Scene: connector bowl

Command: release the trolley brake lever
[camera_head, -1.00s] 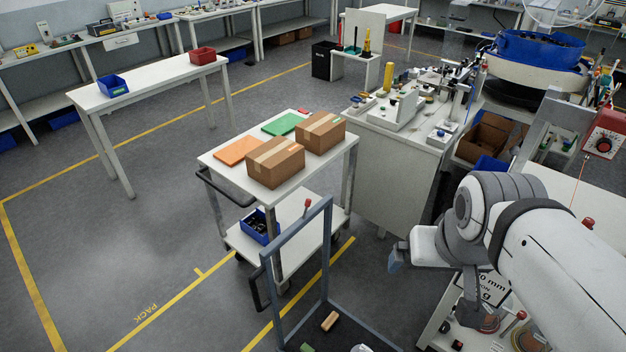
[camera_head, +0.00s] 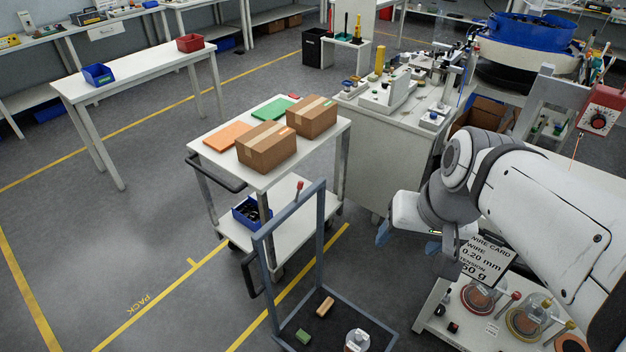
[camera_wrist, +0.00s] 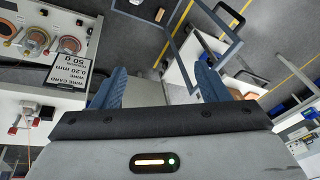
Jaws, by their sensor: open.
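The trolley (camera_head: 232,163) is a white two-shelf cart with a dark push handle, left of centre in the head view. A short lever with a red knob (camera_head: 299,186) stands upright at its right side, behind the top of a blue-grey frame. I cannot tell whether it is mounted on the trolley or on the frame. My gripper (camera_head: 409,240) is to the right of the trolley and lever, clear of both. In the wrist view, the two blue fingers of my gripper (camera_wrist: 160,85) are spread apart with nothing between them.
The blue-grey frame (camera_head: 321,235) rises between my gripper and the trolley, from a low platform with small items. Cardboard boxes (camera_head: 266,147) sit on the trolley top. A bench with wire spools (camera_head: 480,297) is below my arm. The floor left of the trolley is clear.

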